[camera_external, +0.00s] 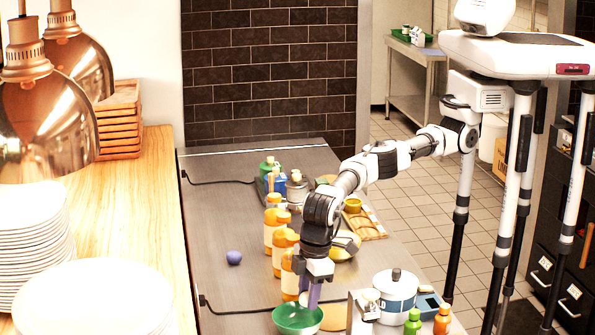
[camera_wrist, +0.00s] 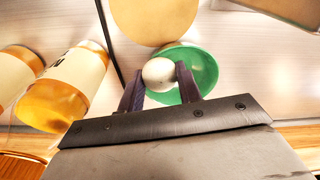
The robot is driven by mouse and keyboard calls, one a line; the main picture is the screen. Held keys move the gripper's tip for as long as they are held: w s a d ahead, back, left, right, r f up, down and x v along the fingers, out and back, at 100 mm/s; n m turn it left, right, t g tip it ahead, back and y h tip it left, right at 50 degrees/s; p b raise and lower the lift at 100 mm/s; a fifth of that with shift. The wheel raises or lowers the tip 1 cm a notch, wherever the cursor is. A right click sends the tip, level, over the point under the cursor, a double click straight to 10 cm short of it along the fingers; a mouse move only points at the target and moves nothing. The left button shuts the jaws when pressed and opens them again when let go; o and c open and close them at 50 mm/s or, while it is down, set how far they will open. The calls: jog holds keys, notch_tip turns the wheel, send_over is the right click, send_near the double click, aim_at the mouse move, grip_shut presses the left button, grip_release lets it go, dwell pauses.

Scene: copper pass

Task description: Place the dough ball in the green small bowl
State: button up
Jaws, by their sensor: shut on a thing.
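The dough ball (camera_wrist: 157,72) is a small off-white ball held between the fingertips of my gripper (camera_wrist: 158,76) in the wrist view. My gripper is shut on it. The green small bowl (camera_wrist: 207,70) shows behind the ball, which overlaps the bowl's left part in that view. In the external view my gripper (camera_external: 309,294) points down just above the green small bowl (camera_external: 297,322) at the bottom edge. I cannot tell whether the ball is above the rim or inside it.
Several orange-capped bottles (camera_external: 283,250) stand in a row close left of my arm. A white pot (camera_external: 396,290) and small green and orange bottles stand to the right. A purple ball (camera_external: 233,257) lies left. A round tan board (camera_wrist: 152,18) lies beside the bowl.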

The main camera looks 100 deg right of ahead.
jog(key=o, duration=1)
jog(key=r, duration=0.4)
jog(key=s+r+b, duration=0.1)
jog(key=r, duration=0.3)
jog(key=r+b, duration=0.1)
jog(key=r, duration=0.4)
jog(key=shift+s+d, duration=0.15)
jog(key=shift+s, duration=0.05)
jog(key=shift+f, duration=0.1)
